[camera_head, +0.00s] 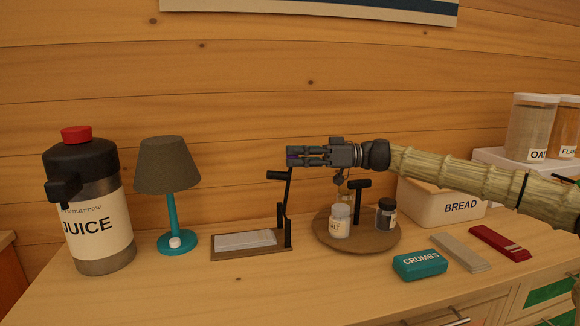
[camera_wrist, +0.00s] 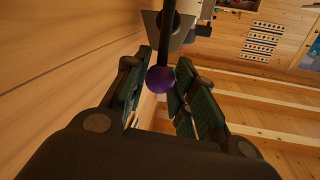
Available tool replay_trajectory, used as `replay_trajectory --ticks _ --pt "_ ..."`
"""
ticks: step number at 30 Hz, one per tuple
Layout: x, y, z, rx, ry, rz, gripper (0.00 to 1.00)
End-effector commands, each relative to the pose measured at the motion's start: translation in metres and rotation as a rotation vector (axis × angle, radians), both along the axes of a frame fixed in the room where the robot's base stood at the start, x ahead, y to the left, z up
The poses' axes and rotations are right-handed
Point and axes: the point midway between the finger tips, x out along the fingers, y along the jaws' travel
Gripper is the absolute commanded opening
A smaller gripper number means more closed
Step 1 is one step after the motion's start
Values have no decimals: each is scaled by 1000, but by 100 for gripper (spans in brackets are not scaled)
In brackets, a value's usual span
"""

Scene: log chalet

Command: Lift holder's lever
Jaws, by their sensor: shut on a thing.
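The holder (camera_head: 222,256) is a low wooden base bearing a pale flat stack, with black upright parts at its right end. Its thin black lever (camera_head: 289,186) stands steeply up from there, leaning slightly right, with a short dark bar at its side. In the wrist view the black rod (camera_wrist: 168,38) ends in a purple ball knob (camera_wrist: 160,79) between the finger pads. My gripper (camera_head: 298,157) reaches in from the right and is shut on the knob, which is mostly hidden by the fingers in the head view.
A teal lamp (camera_head: 172,215) and juice dispenser (camera_head: 96,207) stand left. Right of the holder, a round wooden tray (camera_head: 362,244) carries jars and a black T-handle. A bread box (camera_head: 425,205), crumbs box (camera_head: 420,264) and flat bars lie further right. The log wall is close behind.

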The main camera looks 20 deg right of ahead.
Motion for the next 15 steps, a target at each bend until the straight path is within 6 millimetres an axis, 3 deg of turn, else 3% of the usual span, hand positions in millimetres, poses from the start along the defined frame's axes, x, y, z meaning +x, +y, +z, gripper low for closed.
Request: replay_trajectory --ticks 15 --pt "-2 -7 -5 -2 4 2 0"
